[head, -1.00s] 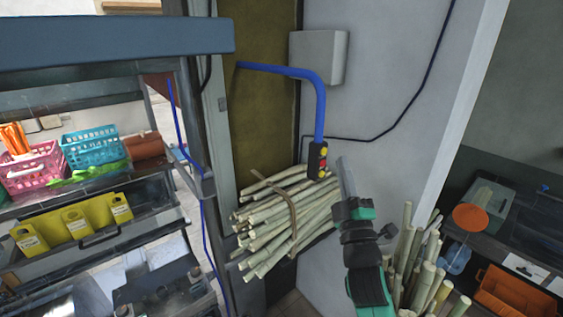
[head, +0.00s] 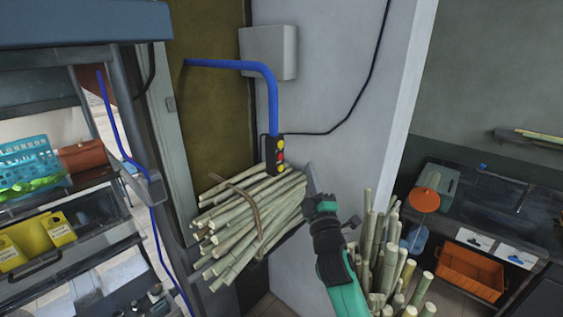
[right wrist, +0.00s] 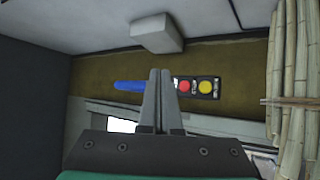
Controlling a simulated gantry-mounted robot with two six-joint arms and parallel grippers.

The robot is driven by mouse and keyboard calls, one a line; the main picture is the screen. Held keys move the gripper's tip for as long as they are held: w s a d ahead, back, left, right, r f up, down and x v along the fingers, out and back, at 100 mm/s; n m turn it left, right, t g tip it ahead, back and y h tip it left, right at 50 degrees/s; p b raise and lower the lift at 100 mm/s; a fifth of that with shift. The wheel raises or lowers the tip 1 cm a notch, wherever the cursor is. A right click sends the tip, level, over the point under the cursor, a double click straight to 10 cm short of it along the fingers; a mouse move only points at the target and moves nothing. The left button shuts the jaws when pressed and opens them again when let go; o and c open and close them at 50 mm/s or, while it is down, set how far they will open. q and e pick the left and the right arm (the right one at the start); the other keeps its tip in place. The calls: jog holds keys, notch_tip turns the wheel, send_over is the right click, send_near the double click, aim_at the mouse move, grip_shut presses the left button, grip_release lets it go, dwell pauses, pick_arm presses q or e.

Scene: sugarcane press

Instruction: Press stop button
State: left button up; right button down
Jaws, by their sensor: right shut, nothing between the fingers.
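A black button box (head: 280,155) hangs at the lower end of a bent blue pipe (head: 272,95). It carries red and yellow round buttons. In the right wrist view the box (right wrist: 197,87) shows a red button (right wrist: 184,86) and a yellow button (right wrist: 205,87), just right of the fingertips. My right gripper (head: 311,178) is shut and empty, just right of the box and close to it in the head view. In the right wrist view the shut fingers (right wrist: 160,75) partly cover the box's left end and the blue pipe. My left gripper is not in view.
A tied bundle of cane (head: 245,225) lies below and left of the box. More cane stalks (head: 385,250) stand right of my right arm. A grey wall box (head: 268,52) is above. A shelf rack (head: 70,205) stands at left.

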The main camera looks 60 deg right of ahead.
aim_at(281, 157)
jog(key=w+d+b, duration=0.1)
jog(key=w+b, duration=0.4)
jog(key=w, duration=0.1)
jog(key=shift+w, duration=0.3)
dwell(1.7)
jog(key=shift+w+d+b, duration=0.1)
jog(key=shift+w+b, duration=0.3)
jog(key=shift+b, duration=0.1)
